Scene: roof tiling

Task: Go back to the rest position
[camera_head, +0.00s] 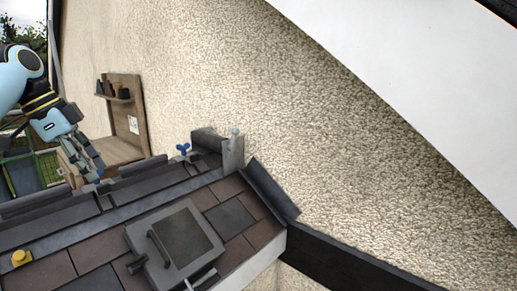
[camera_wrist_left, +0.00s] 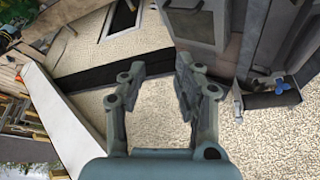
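My left gripper (camera_head: 84,165) comes in from the left in the head view, just beyond the ridge of the small tiled roof (camera_head: 90,254). In the left wrist view my left gripper (camera_wrist_left: 158,76) has its two fingers apart with nothing between them. The roof has brown and dark grey tiles and a grey-framed hatch (camera_head: 208,258) with a dark handle. Dark ridge pieces run along its top edge. My right gripper is in neither view.
A blue wing-shaped knob (camera_head: 182,149) and a grey upright bracket (camera_head: 233,153) stand at the ridge's far end. A yellow knob (camera_head: 21,257) sits at lower left. A wooden shelf unit (camera_head: 132,121) stands against the rough beige wall (camera_head: 330,140).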

